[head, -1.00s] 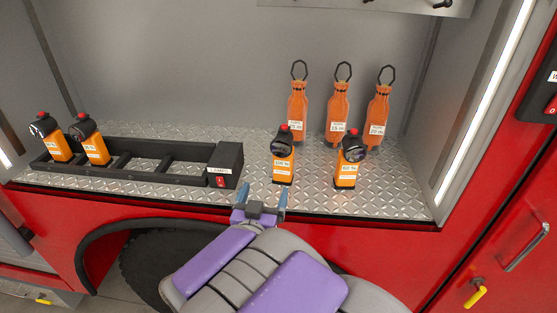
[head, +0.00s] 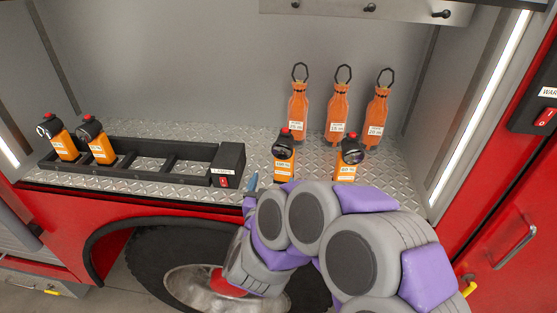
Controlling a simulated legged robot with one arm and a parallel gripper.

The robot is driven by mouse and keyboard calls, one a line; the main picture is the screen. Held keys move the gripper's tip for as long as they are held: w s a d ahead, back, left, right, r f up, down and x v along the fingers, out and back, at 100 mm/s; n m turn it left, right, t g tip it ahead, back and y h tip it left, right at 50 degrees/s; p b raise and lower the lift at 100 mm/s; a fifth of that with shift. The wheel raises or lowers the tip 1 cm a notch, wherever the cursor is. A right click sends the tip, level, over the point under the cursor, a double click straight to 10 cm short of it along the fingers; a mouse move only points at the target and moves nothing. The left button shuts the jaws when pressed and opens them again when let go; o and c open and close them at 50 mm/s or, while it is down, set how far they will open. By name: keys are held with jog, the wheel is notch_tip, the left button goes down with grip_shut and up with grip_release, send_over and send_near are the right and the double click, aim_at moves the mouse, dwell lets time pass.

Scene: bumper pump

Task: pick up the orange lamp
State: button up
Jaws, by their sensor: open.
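Two orange lamps with black heads and red tops stand upright on the metal shelf: one left of the pair (head: 284,158) and one to its right (head: 348,162). The lower part of both is hidden behind my arm. Two more orange lamps, one at the far left (head: 59,141) and one beside it (head: 97,142), stand in the black rack (head: 190,157). My gripper (head: 251,186) is at the shelf's front edge, between the rack and the left lamp of the pair. One bluish finger shows; the rest is hidden by my arm. It is open, with nothing seen in it.
Several orange bottle-shaped items with hooks, such as the middle one (head: 338,119), stand behind the lamps. The diamond-plate shelf (head: 262,143) has a bare strip between rack and lamps. A grey panel with pegs (head: 370,12) hangs above. Red truck bodywork (head: 60,206) lies below.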

aim_at(278, 164)
jog(key=w, duration=0.2)
jog(key=w+d, duration=0.1)
jog(key=w, duration=0.1)
jog(key=w+d, duration=0.1)
jog(key=w, duration=0.2)
jog(key=shift+d, duration=0.25)
jog(key=shift+w+a, duration=0.35)
jog(key=shift+a, duration=0.3)
jog(key=shift+w+a, duration=0.1)
jog(key=shift+w, duration=0.25)
jog(key=w, duration=0.1)
jog(key=w+d, duration=0.1)
jog(key=w+d+p, duration=0.1)
jog(key=w, duration=0.1)
jog(key=shift+w+d, duration=0.1)
jog(key=shift+d, duration=0.15)
jog(key=shift+a, duration=0.9)
jog(key=c, duration=0.5)
jog(key=shift+d, duration=0.6)
jog(key=c, duration=0.7)
jog(key=shift+a, duration=0.1)
jog(key=shift+c, duration=1.4)
jog(key=shift+a, duration=0.15)
